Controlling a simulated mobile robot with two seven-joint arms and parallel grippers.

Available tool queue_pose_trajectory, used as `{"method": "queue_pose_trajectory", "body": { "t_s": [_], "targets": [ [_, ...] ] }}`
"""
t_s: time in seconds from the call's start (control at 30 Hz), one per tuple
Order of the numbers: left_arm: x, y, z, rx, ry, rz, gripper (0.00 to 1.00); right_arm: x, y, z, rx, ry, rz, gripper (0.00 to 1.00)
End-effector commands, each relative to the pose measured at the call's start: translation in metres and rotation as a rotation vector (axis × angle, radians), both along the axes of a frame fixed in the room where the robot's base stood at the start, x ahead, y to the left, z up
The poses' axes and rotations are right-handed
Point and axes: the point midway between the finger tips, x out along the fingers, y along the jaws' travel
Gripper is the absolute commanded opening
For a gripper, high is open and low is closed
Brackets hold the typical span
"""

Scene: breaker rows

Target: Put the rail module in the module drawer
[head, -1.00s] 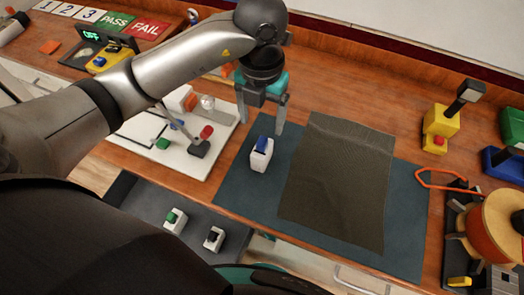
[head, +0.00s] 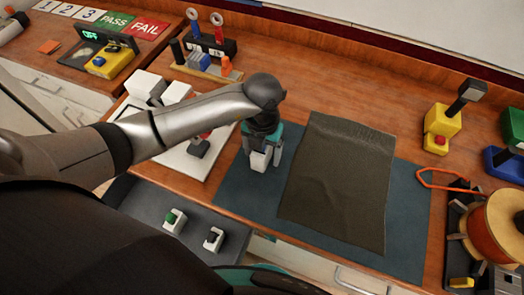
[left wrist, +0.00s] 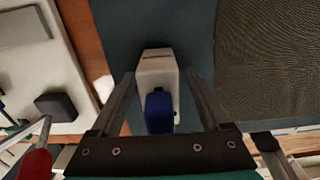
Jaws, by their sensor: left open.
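The rail module, a white block with a blue lever, stands on the blue-grey mat (head: 235,186). In the head view its white body (head: 259,162) shows under my left gripper (head: 262,155), which hides its top. In the left wrist view the module (left wrist: 157,68) lies between the two fingers of the left gripper (left wrist: 160,78). The fingers are open, one on each side, with small gaps visible. The module drawer (head: 142,205) is open below the table's front edge. It holds a module with a green lever (head: 174,221) and one with a dark lever (head: 213,239).
A dark ribbed cloth (head: 338,185) lies on the mat just right of the module. A white board (head: 180,162) with small parts is to the left. A rack with tools (head: 205,65) stands behind. A yellow device (head: 440,125) and a copper spool (head: 497,225) stand at the right.

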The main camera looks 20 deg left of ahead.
Motion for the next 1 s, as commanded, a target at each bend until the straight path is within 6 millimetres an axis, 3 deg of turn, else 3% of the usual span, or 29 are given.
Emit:
{"method": "queue_pose_trajectory", "body": {
  "t_s": [0.3,1.0],
  "targets": [
    [0.0001,0.0000,-0.0051,0.000,0.000,-0.001,0.78,0.0001,-0.0001,-0.0004,0.000,0.000,0.000,0.50],
    [0.0003,0.0002,-0.0046,0.000,-0.001,0.000,0.00,0.0002,-0.0002,-0.0004,0.000,0.000,0.000,0.50]
  ]
}}
